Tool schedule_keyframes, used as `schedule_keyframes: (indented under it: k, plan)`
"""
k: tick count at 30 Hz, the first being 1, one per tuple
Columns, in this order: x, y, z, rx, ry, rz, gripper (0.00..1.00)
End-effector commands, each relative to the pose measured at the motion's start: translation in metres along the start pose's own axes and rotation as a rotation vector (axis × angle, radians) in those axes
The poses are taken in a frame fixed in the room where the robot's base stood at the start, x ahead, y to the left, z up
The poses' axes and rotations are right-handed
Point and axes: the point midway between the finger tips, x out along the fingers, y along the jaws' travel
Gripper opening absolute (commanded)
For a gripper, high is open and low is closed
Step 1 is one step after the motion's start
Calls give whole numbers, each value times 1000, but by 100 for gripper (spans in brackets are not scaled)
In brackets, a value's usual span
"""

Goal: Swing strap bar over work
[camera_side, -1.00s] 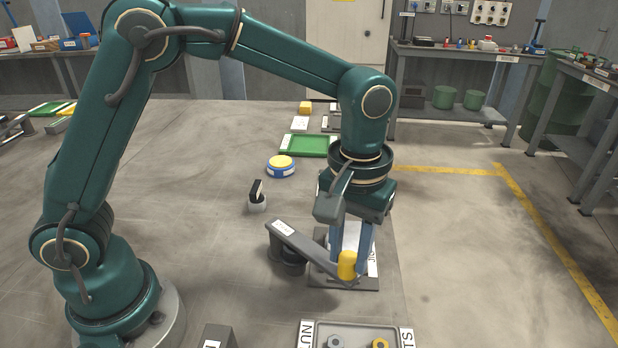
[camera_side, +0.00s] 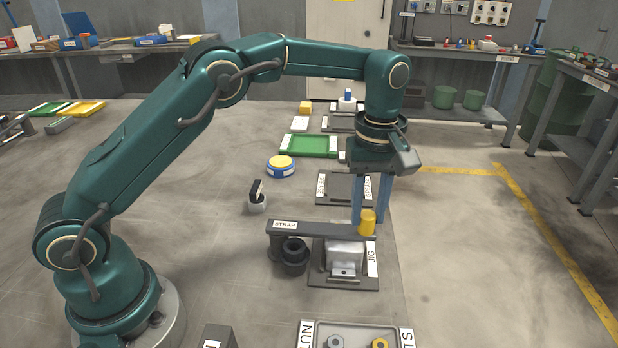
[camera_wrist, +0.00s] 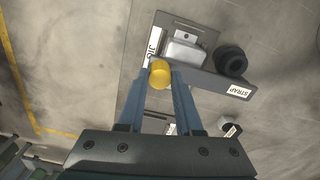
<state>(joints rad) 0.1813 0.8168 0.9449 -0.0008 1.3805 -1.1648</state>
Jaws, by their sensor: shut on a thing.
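The strap bar (camera_side: 318,230) is a dark grey arm labelled STRAP. It reaches from its round dark post (camera_side: 292,258) at the left to the yellow knob (camera_side: 367,222) at its right end. In the side view it passes across the back of the silvery block (camera_side: 345,256) on the jig plate (camera_side: 342,283). In the wrist view the bar (camera_wrist: 205,80) runs beside the block (camera_wrist: 185,45), which shows largely uncovered. My gripper (camera_side: 370,218) points down with its blue fingers shut on the yellow knob. The knob also shows between the fingertips in the wrist view (camera_wrist: 160,74).
A dark plate (camera_side: 345,187) lies behind the jig, then a green tray (camera_side: 308,146). A blue and yellow round button (camera_side: 281,165) and a small black-handled switch (camera_side: 257,198) stand to the left. A nut tray (camera_side: 357,336) is at the front. Floor to the right is clear.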

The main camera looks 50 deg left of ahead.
Motion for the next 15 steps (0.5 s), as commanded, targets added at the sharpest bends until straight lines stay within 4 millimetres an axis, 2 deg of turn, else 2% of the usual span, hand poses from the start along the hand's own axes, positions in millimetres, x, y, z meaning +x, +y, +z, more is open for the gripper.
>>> schedule_keyframes:
  k: [14, 15]
  plan:
    - [-1, 1, -5, -18, 8, 5, 0]
    - [-1, 1, -5, -18, 8, 5, 38]
